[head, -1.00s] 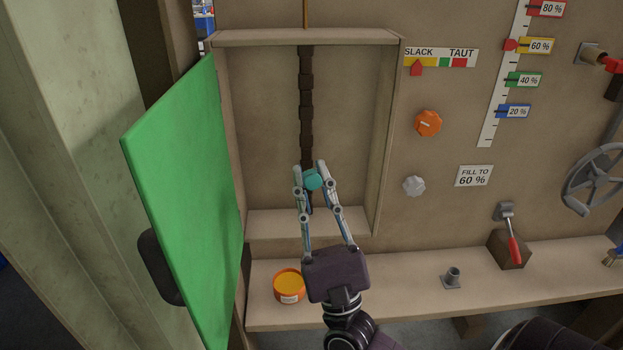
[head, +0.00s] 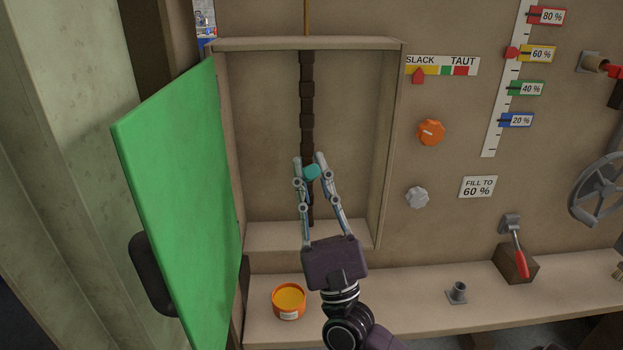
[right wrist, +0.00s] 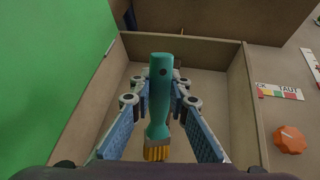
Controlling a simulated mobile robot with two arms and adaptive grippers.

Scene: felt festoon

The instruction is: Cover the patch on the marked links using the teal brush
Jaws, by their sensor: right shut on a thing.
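My right gripper (head: 310,168) is shut on the teal brush (head: 312,172) in front of the open recess. In the right wrist view the teal brush (right wrist: 160,95) stands between the blue finger pads, its yellow-orange bristles toward the bottom of the picture. A dark brown chain of links (head: 307,100) hangs down the middle of the recess, behind the gripper. The gripper and brush hide part of its lower length. I cannot make out a patch or a mark on the links. Whether the brush touches the chain, I cannot tell. My left gripper is not in view.
An open green door (head: 185,200) stands along the left of the recess (head: 350,130). An orange tub with yellow contents (head: 289,301) sits on the ledge below. To the right are an orange knob (head: 431,132), a grey knob (head: 417,197) and a red-handled lever (head: 518,250).

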